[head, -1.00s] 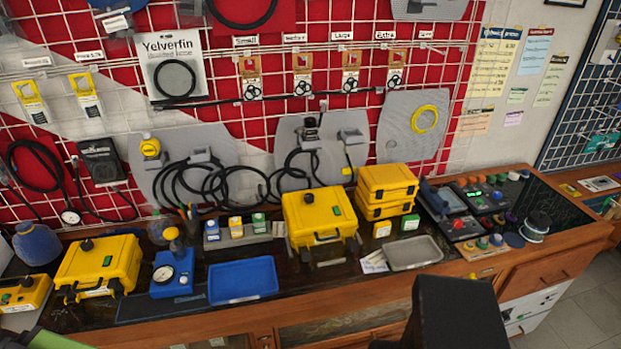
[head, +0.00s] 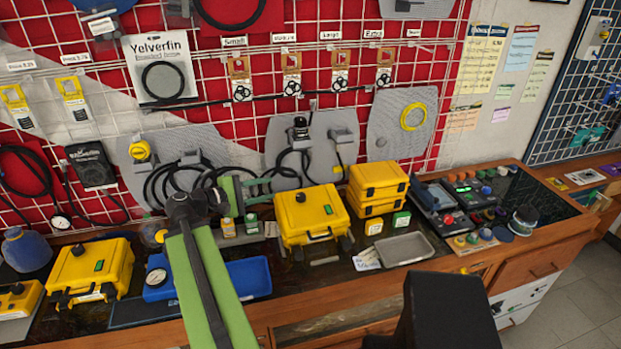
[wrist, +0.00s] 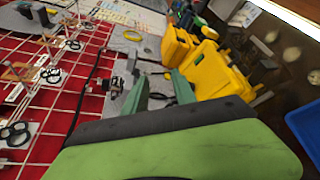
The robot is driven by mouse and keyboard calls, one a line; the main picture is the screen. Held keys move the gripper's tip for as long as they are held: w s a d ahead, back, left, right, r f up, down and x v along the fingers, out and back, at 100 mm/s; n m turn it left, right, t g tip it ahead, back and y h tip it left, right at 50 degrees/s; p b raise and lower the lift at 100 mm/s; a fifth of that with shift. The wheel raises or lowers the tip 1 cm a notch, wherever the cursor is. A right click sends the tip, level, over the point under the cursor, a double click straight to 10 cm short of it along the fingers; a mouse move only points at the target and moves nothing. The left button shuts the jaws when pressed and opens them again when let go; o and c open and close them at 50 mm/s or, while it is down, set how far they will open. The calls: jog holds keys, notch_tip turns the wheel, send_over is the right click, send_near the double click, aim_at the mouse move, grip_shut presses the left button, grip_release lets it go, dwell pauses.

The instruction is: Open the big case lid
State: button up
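The big yellow case (head: 312,212) stands shut near the middle of the bench, with a dark handle on its front and a dark knob and green label on top. In the wrist view the yellow case (wrist: 222,78) appears tilted, right of the fingers. My gripper (head: 268,190) is raised at the left of the case, apart from it, pointing right. In the wrist view its two green fingers (wrist: 160,78) are spread with nothing between them.
Two stacked smaller yellow cases (head: 377,188) stand right of the big case. Another yellow case (head: 92,268) is at the left. A blue tray (head: 250,277) lies partly behind my arm. A grey tray (head: 404,249) lies at the right. Hoses hang on the red wall behind.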

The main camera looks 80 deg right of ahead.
jog(key=b+x, duration=0.3)
jog(key=x, duration=1.4)
jog(key=shift+d+b, duration=0.2)
jog(key=shift+b, duration=0.15)
jog(key=shift+s, duration=0.1)
jog(key=shift+c, duration=0.4)
grip_shut()
jog(key=shift+o, duration=0.4)
grip_release()
jog(key=p+v, duration=0.3)
jog(key=v, duration=1.4)
jog(key=shift+a+p, duration=0.25)
jog(key=shift+p, duration=0.1)
